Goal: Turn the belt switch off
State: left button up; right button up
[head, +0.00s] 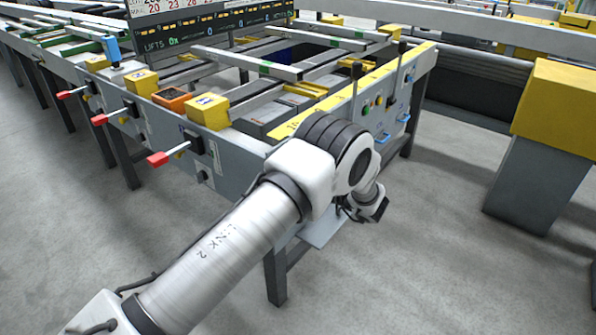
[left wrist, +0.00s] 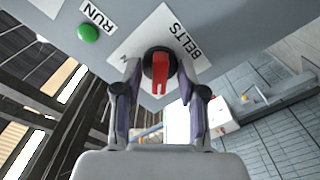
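The belt switch (left wrist: 160,72) is a black round knob with a red handle on a white plate marked BELTS, in the left wrist view. Its handle points down in that picture, toward my palm. My left gripper (left wrist: 159,86) is open, one finger on each side of the knob; I cannot tell whether the fingertips touch it. In the head view my left gripper (head: 372,207) is by the lower front of the table's end panel, and the arm hides the switch. My right gripper is in neither view.
A green RUN button (left wrist: 88,33) sits beside the switch plate. The panel has levers and blue handles (head: 381,138) to the right of the arm. Red-tipped levers (head: 158,159) stick out on the left side. A yellow-topped post (head: 545,130) stands right; the floor between is clear.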

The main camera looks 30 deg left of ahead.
pick_arm(q)
jog(key=shift+d, duration=0.1)
jog(key=d, duration=1.1)
jog(key=shift+s+d, duration=0.4)
jog(key=shift+s, duration=0.05)
